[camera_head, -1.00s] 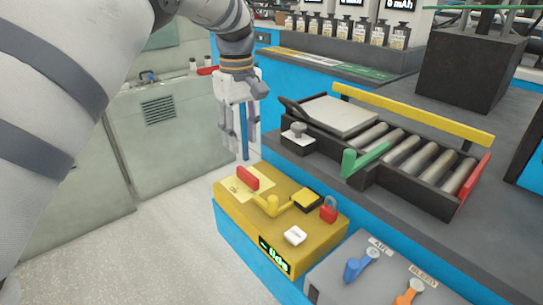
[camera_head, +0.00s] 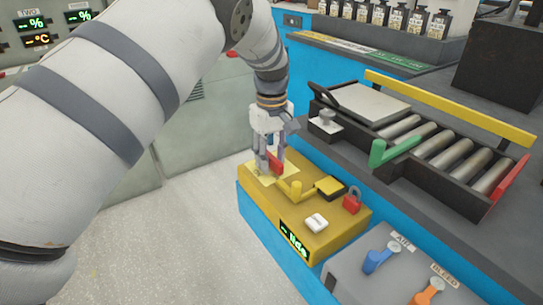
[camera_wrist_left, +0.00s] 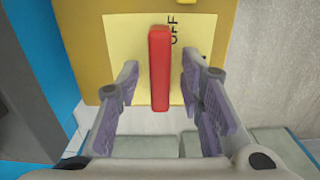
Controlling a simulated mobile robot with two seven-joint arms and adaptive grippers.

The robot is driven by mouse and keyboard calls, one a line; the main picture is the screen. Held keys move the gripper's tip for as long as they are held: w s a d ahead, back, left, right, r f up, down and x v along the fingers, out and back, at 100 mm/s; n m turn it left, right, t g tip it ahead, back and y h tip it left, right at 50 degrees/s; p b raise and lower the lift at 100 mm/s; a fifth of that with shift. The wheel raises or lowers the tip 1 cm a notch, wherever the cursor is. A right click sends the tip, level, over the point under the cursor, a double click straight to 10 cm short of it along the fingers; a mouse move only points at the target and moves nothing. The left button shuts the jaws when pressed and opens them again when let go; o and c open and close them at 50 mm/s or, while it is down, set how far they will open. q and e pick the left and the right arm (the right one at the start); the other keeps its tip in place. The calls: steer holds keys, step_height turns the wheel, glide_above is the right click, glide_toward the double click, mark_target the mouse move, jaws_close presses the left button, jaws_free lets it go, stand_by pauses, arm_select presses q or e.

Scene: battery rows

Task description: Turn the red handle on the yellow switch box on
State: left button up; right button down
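The yellow switch box (camera_head: 318,240) stands at the front of the blue bench in the head view, and its yellow top also shows in the left wrist view (camera_wrist_left: 85,35). The red handle (camera_wrist_left: 159,68) lies on a pale label (camera_wrist_left: 120,45) on the box, with the word OFF beside it. The handle shows in the head view (camera_head: 275,164) just under my left gripper (camera_head: 268,165). In the left wrist view, my left gripper (camera_wrist_left: 158,105) is open, one finger on each side of the handle, with gaps between. My right gripper is not in view.
A yellow lever (camera_head: 290,189), a red padlock (camera_head: 352,200) and a white switch (camera_head: 316,222) sit on the same box. A grey box with a blue valve handle (camera_head: 376,260) and an orange one (camera_head: 427,291) stands to the right. A roller conveyor (camera_head: 440,150) is behind.

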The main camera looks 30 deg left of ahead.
arm_select(q)
jaws_close()
steer(key=shift+r+m, duration=0.1)
steer(key=shift+m, duration=0.3)
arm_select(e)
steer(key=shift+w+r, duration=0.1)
arm_select(q)
steer(key=m, duration=0.2)
steer(key=shift+m, duration=0.4)
steer(key=m, duration=0.3)
steer(key=shift+m+p, duration=0.4)
steer(key=m, duration=1)
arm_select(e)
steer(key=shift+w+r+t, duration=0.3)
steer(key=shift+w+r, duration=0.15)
arm_select(q)
steer(key=shift+m, duration=0.5)
